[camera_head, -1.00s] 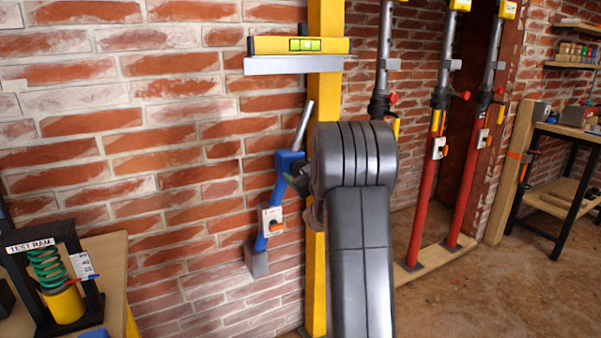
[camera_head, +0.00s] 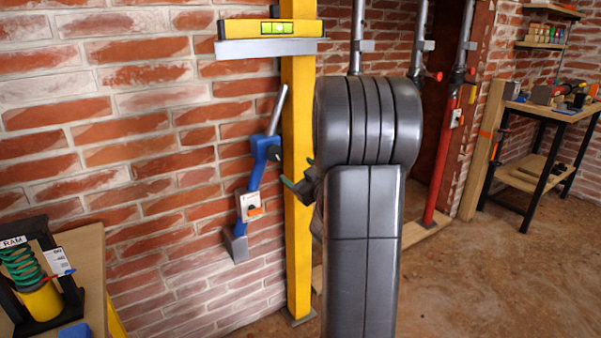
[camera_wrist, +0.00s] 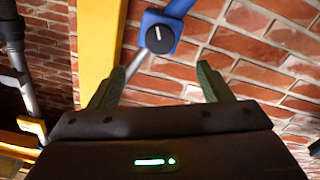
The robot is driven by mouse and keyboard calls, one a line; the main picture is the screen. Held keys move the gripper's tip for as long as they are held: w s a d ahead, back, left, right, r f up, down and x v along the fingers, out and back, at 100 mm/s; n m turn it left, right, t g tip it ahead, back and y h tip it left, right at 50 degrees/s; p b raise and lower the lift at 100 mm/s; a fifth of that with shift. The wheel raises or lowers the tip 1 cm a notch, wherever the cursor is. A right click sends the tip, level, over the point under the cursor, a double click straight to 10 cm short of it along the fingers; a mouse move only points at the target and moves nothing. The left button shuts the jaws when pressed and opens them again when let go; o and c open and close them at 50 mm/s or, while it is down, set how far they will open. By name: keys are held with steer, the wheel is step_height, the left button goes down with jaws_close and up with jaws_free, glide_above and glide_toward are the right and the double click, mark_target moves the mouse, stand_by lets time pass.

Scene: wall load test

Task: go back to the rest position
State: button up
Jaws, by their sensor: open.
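My gripper (camera_head: 297,175) is open and shows at the left side of my arm in the head view, in front of the yellow post and partly hidden by my arm. In the wrist view its two green fingers (camera_wrist: 160,86) stand apart with nothing between them. A blue jack (camera_head: 257,176) with a black knob leans against the brick wall left of the yellow post (camera_head: 298,130). Its knob (camera_wrist: 160,39) shows beyond the fingertips in the wrist view, apart from them.
A yellow level (camera_head: 272,28) lies on a grey bar across the post. A table with a test ram (camera_head: 35,285) stands at lower left. Red props (camera_head: 440,150) stand behind my arm. A workbench (camera_head: 553,115) is at right. Brown floor (camera_head: 500,285) is clear at lower right.

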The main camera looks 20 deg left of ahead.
mark_target(276, 155)
stand_by(0.4)
steer(key=b+x, duration=0.1)
steer(key=x, duration=1.2)
steer(key=shift+w+a, duration=0.1)
steer(key=shift+a, duration=0.05)
steer(key=shift+w+a+r, duration=0.1)
steer(key=shift+a, duration=0.05)
